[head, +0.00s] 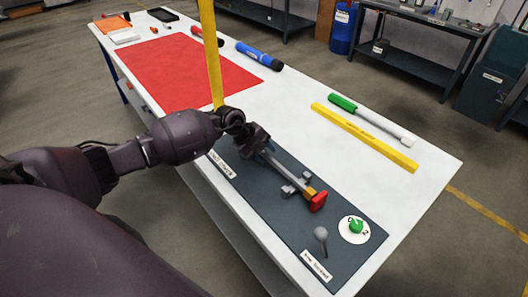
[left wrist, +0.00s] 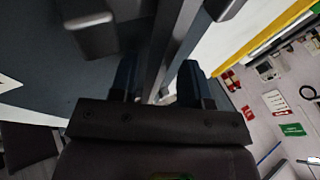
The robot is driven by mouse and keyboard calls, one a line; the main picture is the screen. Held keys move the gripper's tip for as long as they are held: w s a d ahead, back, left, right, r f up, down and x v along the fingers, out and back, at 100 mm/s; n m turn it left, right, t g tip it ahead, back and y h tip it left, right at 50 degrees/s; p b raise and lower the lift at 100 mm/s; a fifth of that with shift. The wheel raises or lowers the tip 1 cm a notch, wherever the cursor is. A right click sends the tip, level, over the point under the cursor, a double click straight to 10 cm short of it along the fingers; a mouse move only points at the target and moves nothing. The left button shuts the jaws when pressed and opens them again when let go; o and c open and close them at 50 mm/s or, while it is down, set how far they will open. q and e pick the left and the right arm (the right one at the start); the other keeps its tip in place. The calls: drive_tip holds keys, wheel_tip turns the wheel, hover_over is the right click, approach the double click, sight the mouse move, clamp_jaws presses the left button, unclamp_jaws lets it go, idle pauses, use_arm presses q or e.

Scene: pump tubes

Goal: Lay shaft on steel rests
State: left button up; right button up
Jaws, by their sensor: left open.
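The shaft (head: 283,172) is a slim grey bar with an orange band and a red end (head: 318,201). It lies lengthwise above the dark mat (head: 262,203). The steel rests (head: 296,186) are small grey blocks; the shaft appears to lie across the one near its red end. The rest area near my gripper is partly hidden. My left gripper (head: 256,143) is at the shaft's far end. In the left wrist view the shaft (left wrist: 172,45) passes between the open fingers (left wrist: 158,82), with a grey block (left wrist: 90,35) beside it. My right gripper is not visible.
A grey knobbed pin (head: 321,235) and a green knob on a white disc (head: 355,226) stand at the mat's near end. An upright yellow bar (head: 211,55) rises behind my gripper. A yellow bar (head: 365,138) and green-handled tool (head: 370,118) lie right. A red sheet (head: 180,70) lies behind.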

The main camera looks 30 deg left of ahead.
use_arm(q)
drive_tip(key=shift+s+f, duration=0.25)
drive_tip(key=shift+f, duration=0.15)
drive_tip(key=p+v, duration=0.1)
drive_tip(key=v, duration=1)
drive_tip(key=shift+w+r+p, duration=0.3)
drive_tip(key=shift+p, duration=0.1)
